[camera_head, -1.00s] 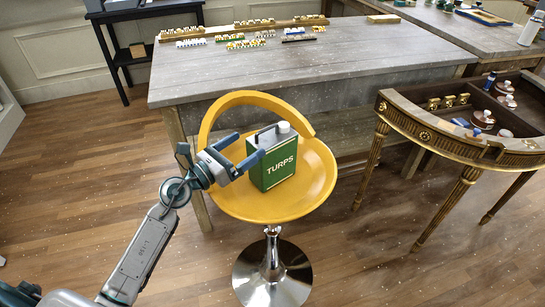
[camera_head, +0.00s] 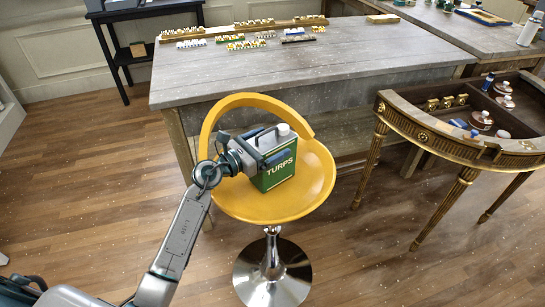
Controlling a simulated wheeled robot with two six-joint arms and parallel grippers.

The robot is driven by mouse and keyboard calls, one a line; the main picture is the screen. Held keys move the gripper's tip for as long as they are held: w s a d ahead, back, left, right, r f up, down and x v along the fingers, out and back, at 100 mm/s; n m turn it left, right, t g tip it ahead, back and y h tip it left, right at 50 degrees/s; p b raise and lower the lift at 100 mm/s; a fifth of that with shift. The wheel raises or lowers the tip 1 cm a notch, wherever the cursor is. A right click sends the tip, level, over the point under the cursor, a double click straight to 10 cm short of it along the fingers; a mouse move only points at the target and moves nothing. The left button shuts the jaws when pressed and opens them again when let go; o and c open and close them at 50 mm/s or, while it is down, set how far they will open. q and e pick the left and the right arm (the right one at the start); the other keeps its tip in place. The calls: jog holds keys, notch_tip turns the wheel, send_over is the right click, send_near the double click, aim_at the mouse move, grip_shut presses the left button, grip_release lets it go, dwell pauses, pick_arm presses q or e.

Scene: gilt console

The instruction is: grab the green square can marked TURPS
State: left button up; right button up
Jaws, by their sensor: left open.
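The green square can (camera_head: 276,174) marked TURPS, with a grey top, a dark handle and a white cap, stands upright on the seat of a yellow stool (camera_head: 306,202). My left gripper (camera_head: 264,149) is open at the can's upper left. One finger reaches across the front of the can near its top and the other lies behind, by the handle. Whether the fingers touch the can or its handle I cannot tell. My right gripper is not in view.
The stool's curved yellow back (camera_head: 212,121) rises behind the can. A grey wooden table (camera_head: 290,75) with rows of small tiles stands behind. A gilt console (camera_head: 440,135) with several pots is at the right.

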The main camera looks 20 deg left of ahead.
pick_arm(q)
grip_shut()
jog(key=shift+r, duration=0.15)
dwell(0.4)
